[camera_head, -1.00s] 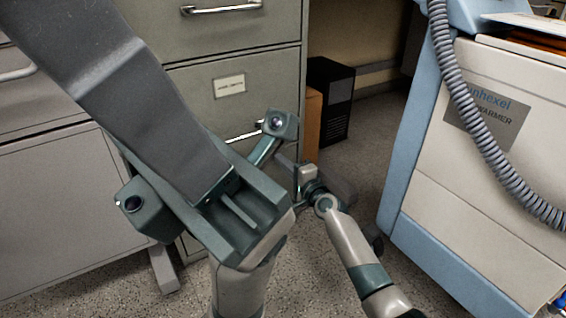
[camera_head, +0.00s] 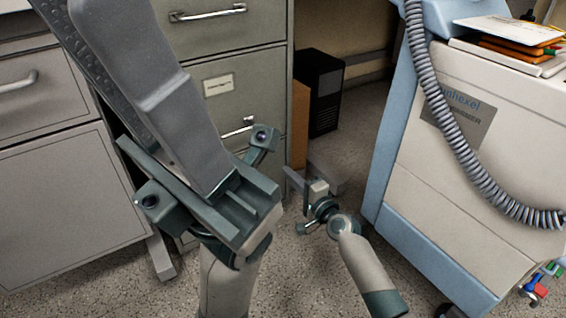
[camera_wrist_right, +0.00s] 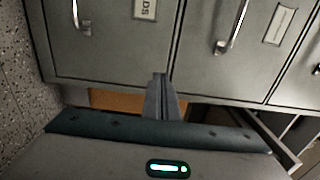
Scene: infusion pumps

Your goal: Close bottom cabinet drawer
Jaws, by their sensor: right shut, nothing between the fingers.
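The grey filing cabinet (camera_head: 265,85) stands at the centre back in the head view. Its upper drawers look shut. My right gripper (camera_head: 293,178) is low in front of the cabinet's right edge, shut and empty. In the right wrist view its closed fingers (camera_wrist_right: 160,80) point at the cabinet's edge. That view is turned sideways, and the lowest drawer front (camera_wrist_right: 105,45) lies at its left. I cannot tell how far that drawer stands open.
A brown box (camera_head: 299,125) and a black computer tower (camera_head: 320,92) stand right of the cabinet. A blue and white warmer machine (camera_head: 440,185) with a coiled hose (camera_head: 465,140) stands at right. A grey cupboard (camera_head: 65,205) is at left. Speckled floor shows between.

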